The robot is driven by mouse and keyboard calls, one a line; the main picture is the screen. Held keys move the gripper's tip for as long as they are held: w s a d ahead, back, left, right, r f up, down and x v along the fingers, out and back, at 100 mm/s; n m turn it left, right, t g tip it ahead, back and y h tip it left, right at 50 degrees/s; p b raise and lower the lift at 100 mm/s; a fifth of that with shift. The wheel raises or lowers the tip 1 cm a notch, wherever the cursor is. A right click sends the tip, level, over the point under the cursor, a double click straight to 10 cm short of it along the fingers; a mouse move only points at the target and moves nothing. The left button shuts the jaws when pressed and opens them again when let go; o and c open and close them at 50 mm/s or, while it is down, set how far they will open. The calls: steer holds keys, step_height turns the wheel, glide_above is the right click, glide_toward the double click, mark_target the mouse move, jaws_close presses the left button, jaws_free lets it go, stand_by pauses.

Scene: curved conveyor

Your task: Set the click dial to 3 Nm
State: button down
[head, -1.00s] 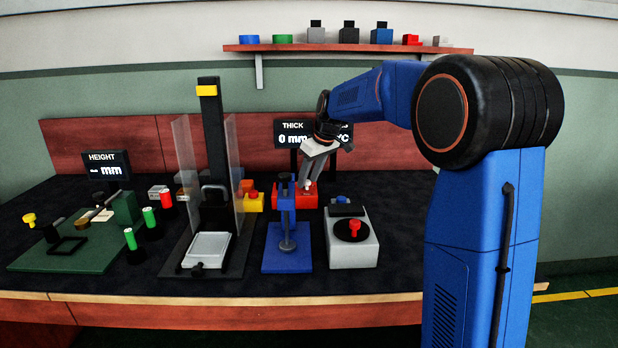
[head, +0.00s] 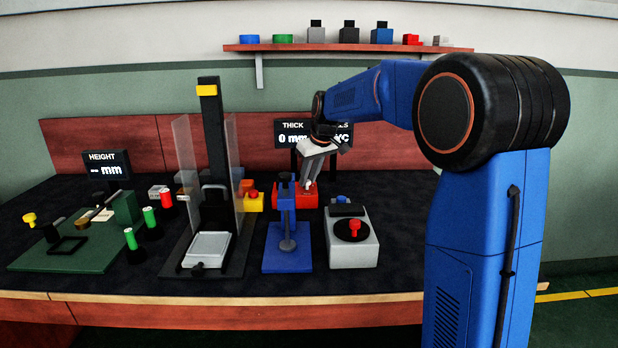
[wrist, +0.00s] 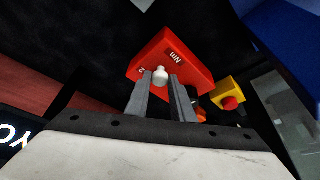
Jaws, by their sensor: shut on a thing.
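The click dial is on a red box (head: 281,196) at the back of the bench. In the wrist view the red box (wrist: 185,58) shows the letters "Nm" on its top and a "2" near its edge. A small white knob (wrist: 160,76) stands on the box. My gripper (head: 308,186) reaches down onto the box from above. In the wrist view its grey fingers (wrist: 161,88) are on either side of the white knob, shut on it. The rest of the dial's scale and any pointer are hidden by the fingers.
A blue press stand (head: 287,262) and a grey box with a red knob (head: 351,230) stand in front. A yellow box with a red button (head: 253,201) is left of the red box. A display (head: 290,139) stands behind. Bare bench lies to the right.

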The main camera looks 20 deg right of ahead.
steer(key=m, duration=0.1)
steer(key=m+h, duration=0.1)
steer(key=m, duration=0.2)
steer(key=shift+a+h, duration=0.25)
steer(key=shift+h, duration=0.05)
steer(key=shift+m+h, duration=0.6)
steer(key=shift+m, duration=0.9)
steer(key=c, duration=1.5)
jaws_free()
steer(key=shift+c, duration=0.2)
steer(key=v, duration=1.7)
steer(key=shift+s+r, duration=0.15)
